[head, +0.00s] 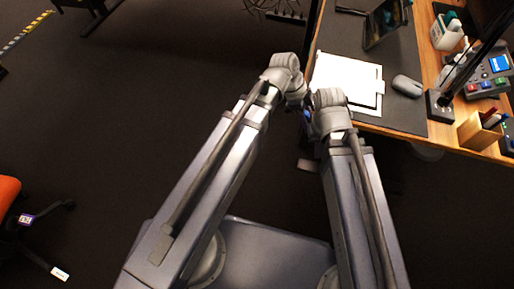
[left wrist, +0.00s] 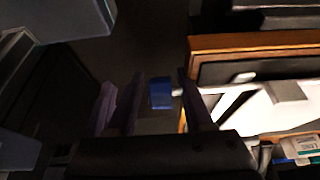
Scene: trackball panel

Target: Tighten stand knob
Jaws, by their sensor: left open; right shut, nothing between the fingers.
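A blue knob-like block (left wrist: 161,93) on a short pale stem shows in the left wrist view, just off the desk's edge. The open fingers of my left gripper (left wrist: 162,103) stand on either side of it, and I see no clear contact. In the head view a small blue patch (head: 307,114) shows between my two wrists; the rest of it is hidden by the arms. My right gripper (head: 308,165) shows only in part, low beside the right forearm, shut and empty, apart from the blue block. The left fingers are hidden in the head view.
The desk (head: 408,116) has a clipboard (head: 345,80), a mouse (head: 407,85), a pen box (head: 480,131) and a panel with coloured buttons (head: 488,83). An orange chair (head: 8,193) stands at the far left.

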